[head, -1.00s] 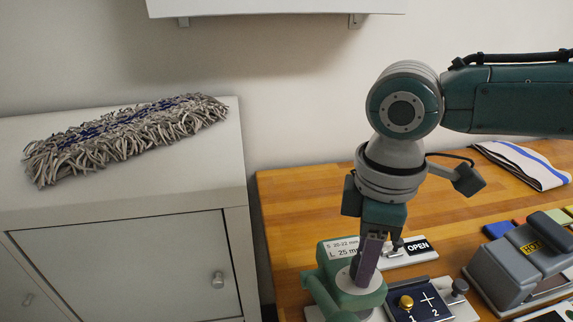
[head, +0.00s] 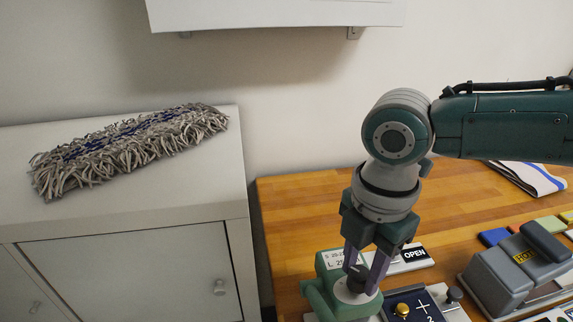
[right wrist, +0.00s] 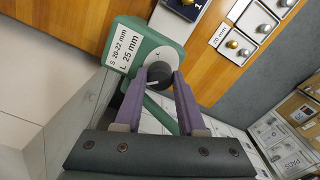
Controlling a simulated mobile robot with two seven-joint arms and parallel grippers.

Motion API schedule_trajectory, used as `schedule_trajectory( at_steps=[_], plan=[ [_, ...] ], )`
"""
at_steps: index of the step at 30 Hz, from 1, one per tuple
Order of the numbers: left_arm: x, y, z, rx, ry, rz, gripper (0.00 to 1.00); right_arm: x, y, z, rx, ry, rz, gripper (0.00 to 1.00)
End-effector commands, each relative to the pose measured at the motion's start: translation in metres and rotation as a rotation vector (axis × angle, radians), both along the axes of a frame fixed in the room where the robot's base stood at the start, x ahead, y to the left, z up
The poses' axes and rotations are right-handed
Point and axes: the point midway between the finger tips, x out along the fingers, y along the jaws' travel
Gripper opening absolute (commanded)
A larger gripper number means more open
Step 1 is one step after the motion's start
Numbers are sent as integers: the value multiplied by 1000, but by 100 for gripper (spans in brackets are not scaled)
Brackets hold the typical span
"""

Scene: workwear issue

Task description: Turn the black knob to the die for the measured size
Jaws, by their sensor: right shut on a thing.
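The black knob (head: 357,279) sits on a light round disc on the green press (head: 325,294), on the wooden bench. It also shows in the right wrist view (right wrist: 159,74), with a pale mark on its top. A white label (right wrist: 124,52) on the press reads "S 20-22 mm" and "L 25 mm". My right gripper (head: 362,277) points down with its two purple fingers on either side of the knob, shut on it. The label is partly hidden by my gripper in the head view. My left gripper is not in view.
A dark blue plate (head: 418,306) with a brass button and numbers lies right of the press. A grey device (head: 500,275) marked "HOT" stands farther right. A mop head (head: 130,148) lies on the white cabinet (head: 215,160) at left.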

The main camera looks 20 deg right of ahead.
Motion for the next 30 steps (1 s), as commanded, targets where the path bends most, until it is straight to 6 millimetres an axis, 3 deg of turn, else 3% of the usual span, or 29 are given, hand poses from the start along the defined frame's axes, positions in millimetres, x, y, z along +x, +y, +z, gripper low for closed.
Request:
schedule_trajectory(
  at_steps=[22, 23, 30],
  plan=[
    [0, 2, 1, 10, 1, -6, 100, 0, 2, 1, 4, 1, 89, 0],
    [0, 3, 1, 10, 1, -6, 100, 0, 2, 1, 4, 1, 89, 41],
    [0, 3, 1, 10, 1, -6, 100, 0, 1, 1, 2, 0, 88, 68]
  ],
)
